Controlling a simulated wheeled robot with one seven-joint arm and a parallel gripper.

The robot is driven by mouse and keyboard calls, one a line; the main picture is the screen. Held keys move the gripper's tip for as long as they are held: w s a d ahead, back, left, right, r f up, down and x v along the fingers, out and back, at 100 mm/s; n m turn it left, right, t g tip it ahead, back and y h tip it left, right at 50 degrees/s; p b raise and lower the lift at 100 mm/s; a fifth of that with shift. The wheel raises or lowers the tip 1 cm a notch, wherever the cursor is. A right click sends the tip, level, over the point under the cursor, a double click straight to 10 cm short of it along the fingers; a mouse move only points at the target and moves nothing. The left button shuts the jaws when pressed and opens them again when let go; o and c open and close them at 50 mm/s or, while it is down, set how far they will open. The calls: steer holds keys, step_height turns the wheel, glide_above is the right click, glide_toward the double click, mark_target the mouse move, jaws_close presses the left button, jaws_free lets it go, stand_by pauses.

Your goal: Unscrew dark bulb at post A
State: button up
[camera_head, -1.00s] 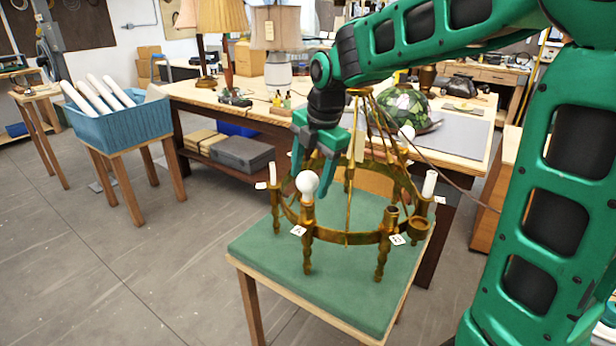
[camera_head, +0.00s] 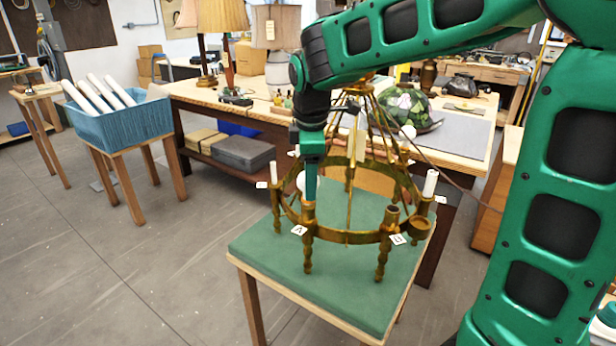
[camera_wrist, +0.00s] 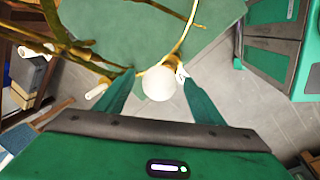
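The brass chandelier (camera_head: 345,238) stands on a green-topped table (camera_head: 265,255). Post A (camera_head: 308,245), with its white tag (camera_head: 299,230), is at the near left of the ring. Its round whitish bulb (camera_wrist: 158,83) sits at the post top; in the head view a finger hides most of it. My gripper (camera_head: 308,188) points down over post A. In the wrist view my gripper (camera_wrist: 158,76) has one finger on each side of the bulb, with gaps showing, so it looks open and not clamped.
Post B (camera_head: 388,240) stands right of A with an open top. White candle sleeves (camera_head: 430,184) rise from other posts. Slanting rods and a cord rise behind my gripper. A blue bin (camera_head: 120,125) with white tubes stands at left; the floor between is clear.

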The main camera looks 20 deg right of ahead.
steer(key=c, duration=1)
steer(key=n+y, duration=0.1)
steer(key=n, duration=0.4)
steer(key=shift+w+d, duration=0.1)
steer(key=shift+d, duration=0.05)
steer(key=shift+r, duration=0.15)
steer(key=shift+v, duration=0.9)
steer(key=shift+w+r, duration=0.1)
steer(key=shift+w, duration=0.1)
steer(key=shift+w+v, duration=0.15)
steer(key=shift+v, duration=0.5)
steer(key=shift+w+v, duration=0.15)
steer(key=shift+v, duration=0.55)
